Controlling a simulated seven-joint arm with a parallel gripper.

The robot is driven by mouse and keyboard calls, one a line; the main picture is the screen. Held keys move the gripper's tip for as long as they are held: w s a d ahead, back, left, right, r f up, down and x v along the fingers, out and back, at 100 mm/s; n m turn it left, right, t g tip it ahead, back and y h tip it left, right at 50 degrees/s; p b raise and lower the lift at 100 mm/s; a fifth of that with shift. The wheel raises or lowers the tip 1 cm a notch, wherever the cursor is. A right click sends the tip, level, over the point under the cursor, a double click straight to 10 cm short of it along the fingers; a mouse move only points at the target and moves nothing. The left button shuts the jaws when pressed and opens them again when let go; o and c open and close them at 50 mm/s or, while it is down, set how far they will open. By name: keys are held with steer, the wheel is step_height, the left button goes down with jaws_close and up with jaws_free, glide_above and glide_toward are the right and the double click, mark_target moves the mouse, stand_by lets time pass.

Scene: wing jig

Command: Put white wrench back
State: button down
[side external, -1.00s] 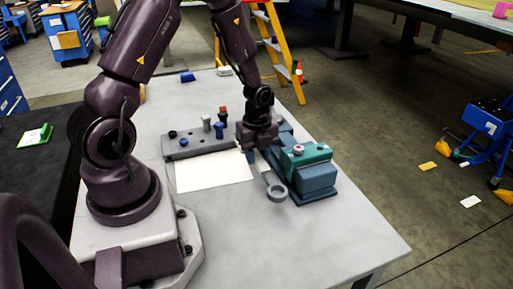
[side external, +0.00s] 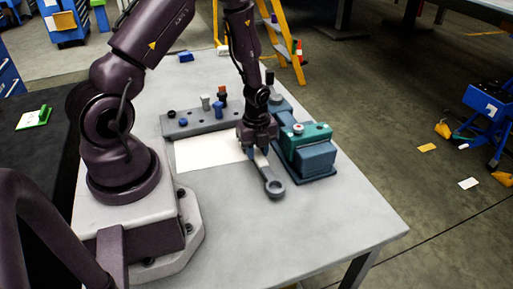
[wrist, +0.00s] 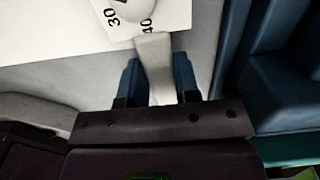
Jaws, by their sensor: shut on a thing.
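The wrench, pale grey in the side view, has a ring end (side external: 274,188) pointing toward the table's near side. My gripper (side external: 258,154) is shut on its handle, fingers pointing down. In the wrist view the pale handle (wrist: 155,65) lies between the two blue fingers of my gripper (wrist: 158,75). The handle's far end overlaps or lies by a white card (wrist: 165,20) marked 30 and 40. The ring end is outside the wrist view. I cannot tell whether the wrench touches the table.
A teal and blue fixture (side external: 312,160) stands close to the right of my gripper. A grey rack (side external: 218,123) with several pegs is behind a white sheet (side external: 205,153). The tabletop (side external: 300,228) in front is clear.

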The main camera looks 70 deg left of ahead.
stand_by(0.4)
steer(key=shift+f, duration=0.6)
steer(key=c, duration=0.8)
jaws_free()
